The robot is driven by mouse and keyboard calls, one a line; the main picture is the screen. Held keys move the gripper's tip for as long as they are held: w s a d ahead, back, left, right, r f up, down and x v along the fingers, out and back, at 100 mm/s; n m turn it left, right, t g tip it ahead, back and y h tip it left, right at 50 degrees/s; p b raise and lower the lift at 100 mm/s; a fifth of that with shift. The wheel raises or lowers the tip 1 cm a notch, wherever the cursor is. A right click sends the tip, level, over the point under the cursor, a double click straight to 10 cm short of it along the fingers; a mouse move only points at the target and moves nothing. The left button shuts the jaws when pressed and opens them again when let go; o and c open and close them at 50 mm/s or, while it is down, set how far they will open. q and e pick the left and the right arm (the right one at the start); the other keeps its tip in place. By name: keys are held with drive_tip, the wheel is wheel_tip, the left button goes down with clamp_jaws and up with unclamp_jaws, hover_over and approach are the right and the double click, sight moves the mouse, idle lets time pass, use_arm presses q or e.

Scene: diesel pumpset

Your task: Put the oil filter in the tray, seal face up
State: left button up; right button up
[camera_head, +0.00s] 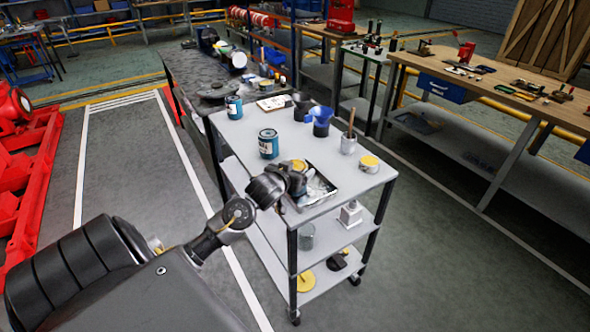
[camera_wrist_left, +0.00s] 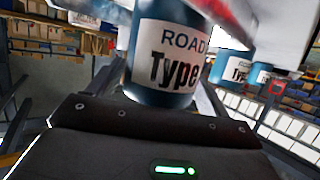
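A teal-blue can with a white label reading "ROAD" and "Type" (camera_wrist_left: 165,62) fills the middle of the left wrist view, directly in front of my left gripper. Its top is cut off, and I cannot tell whether the fingers touch it. In the head view my left gripper (camera_head: 297,183) is over the cart top, at the near left edge of the shallow tray (camera_head: 325,199), and its fingertips are not clear. A round yellow top (camera_head: 300,165) shows just behind it. No part is clearly recognisable as the oil filter, and no seal face can be made out. My right gripper is not in view.
Two teal labelled cans (camera_head: 268,145) (camera_head: 234,108), dark and blue cups (camera_head: 321,122), a brush pot (camera_head: 348,145) and a yellow-topped tin (camera_head: 369,163) stand on the cart (camera_head: 240,143). A wooden bench (camera_head: 500,92) is at right. Floor beside the cart is clear.

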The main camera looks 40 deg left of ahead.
use_arm(q)
drive_tip(key=shift+o, duration=0.8)
drive_tip(key=shift+r, duration=0.25)
drive_tip(key=v, duration=1.2)
drive_tip(key=shift+f, duration=0.1)
